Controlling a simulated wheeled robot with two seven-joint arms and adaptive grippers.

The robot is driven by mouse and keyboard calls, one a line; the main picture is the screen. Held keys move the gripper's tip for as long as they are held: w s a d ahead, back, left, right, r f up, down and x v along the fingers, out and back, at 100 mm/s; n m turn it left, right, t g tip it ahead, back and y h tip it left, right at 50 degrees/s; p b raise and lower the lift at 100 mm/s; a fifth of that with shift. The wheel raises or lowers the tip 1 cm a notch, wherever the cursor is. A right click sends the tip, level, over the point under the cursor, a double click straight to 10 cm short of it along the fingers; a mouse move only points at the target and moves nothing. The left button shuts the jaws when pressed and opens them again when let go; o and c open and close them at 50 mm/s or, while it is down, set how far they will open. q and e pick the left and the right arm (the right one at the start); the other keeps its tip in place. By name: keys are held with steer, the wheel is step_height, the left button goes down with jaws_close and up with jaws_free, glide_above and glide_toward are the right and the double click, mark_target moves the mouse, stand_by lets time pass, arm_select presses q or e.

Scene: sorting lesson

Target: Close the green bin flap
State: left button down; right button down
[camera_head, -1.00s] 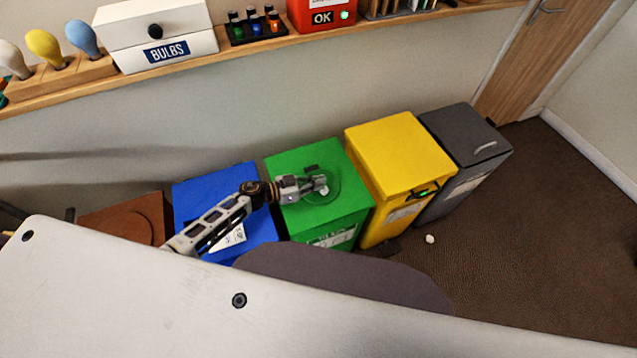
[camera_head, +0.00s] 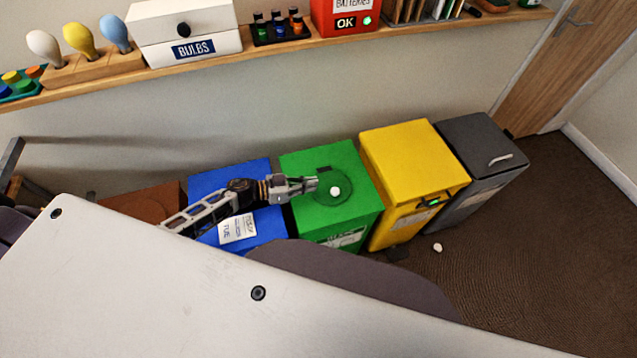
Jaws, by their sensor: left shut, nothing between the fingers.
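The green bin (camera_head: 355,218) stands between the blue and yellow bins. On its top a round green flap (camera_head: 343,187) with a white knob (camera_head: 335,191) lies about level with the lid; I cannot tell whether it is fully seated. A small dark piece sits on the lid behind it. My left gripper (camera_head: 313,184) is shut and empty. It points right, over the left part of the green lid, just left of the knob and apart from it in the picture. My right gripper is not in view.
The blue bin (camera_head: 208,183) is under my left arm. A yellow bin (camera_head: 408,155), a grey bin (camera_head: 470,140) and a brown bin (camera_head: 140,204) stand in the row. A shelf (camera_head: 218,59) runs above. A small white thing (camera_head: 437,247) lies on the floor.

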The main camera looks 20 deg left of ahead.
arm_select(q)
steer(key=v, duration=0.3)
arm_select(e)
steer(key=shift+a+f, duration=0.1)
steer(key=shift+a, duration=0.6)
arm_select(q)
steer(key=shift+d, duration=0.1)
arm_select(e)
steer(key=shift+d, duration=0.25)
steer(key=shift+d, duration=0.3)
arm_select(q)
steer(key=shift+f, duration=0.1)
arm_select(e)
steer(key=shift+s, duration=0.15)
